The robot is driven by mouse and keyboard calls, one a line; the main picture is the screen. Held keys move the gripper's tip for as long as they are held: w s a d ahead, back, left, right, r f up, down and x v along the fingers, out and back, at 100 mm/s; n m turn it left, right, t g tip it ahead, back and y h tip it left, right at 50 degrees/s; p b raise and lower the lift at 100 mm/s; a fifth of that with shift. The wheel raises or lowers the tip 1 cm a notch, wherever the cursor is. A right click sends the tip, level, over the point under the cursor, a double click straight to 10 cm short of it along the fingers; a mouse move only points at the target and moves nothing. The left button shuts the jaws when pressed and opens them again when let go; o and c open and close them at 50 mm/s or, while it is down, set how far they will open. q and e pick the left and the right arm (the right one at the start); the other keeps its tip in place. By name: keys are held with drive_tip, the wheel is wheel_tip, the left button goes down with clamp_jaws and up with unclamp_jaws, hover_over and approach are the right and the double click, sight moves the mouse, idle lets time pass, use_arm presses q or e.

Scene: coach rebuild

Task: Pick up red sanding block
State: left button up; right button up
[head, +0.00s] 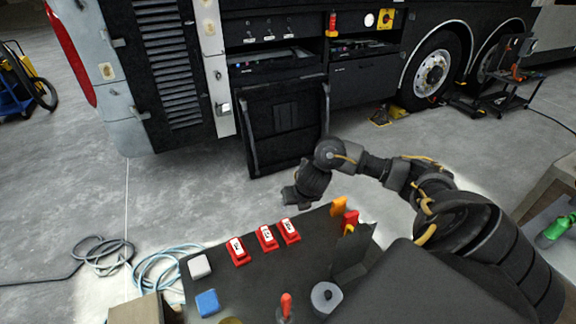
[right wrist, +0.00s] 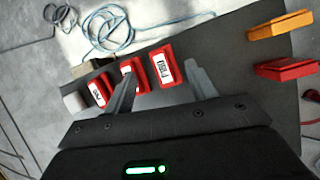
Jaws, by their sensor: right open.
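Three red blocks with white printed labels sit in a row on the dark table: left (head: 238,252), middle (head: 267,239) and right (head: 289,232). In the right wrist view they show as left (right wrist: 97,91), middle (right wrist: 138,72) and right (right wrist: 163,66). My right gripper (head: 292,197) is above the table's far edge, just beyond the row. In the right wrist view its open fingers (right wrist: 160,67) frame the rightmost labelled block; the left finger overlaps the middle one. The fingers look empty; I cannot tell their height above the blocks. My left gripper is not in view.
A white block (head: 199,266) and a blue block (head: 207,302) lie at the table's left. An orange piece (head: 338,206) and an unlabelled red piece (head: 351,217) are to the right. A grey round item (head: 326,297) is nearer. Hoses (head: 165,265) lie on the floor.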

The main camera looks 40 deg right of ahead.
drive_tip(key=s+a+f+n+g, duration=0.1)
drive_tip(key=s+a+f+n, duration=0.1)
drive_tip(key=s+a, duration=0.1)
drive_tip(key=b, duration=0.1)
hover_over(289, 227)
drive_tip(key=s, duration=0.2)
drive_tip(key=f, duration=0.5)
drive_tip(key=shift+s+a, duration=0.15)
drive_tip(key=shift+s, duration=0.05)
drive_tip(key=shift+a+x, duration=0.1)
drive_tip(key=shift+x, duration=1.3)
drive_tip(key=shift+a+x, duration=0.15)
drive_tip(key=shift+x, duration=1.25)
drive_tip(key=shift+w+d, duration=0.15)
drive_tip(key=shift+r, duration=0.1)
drive_tip(key=shift+c, duration=0.3)
drive_tip(key=c, duration=0.7)
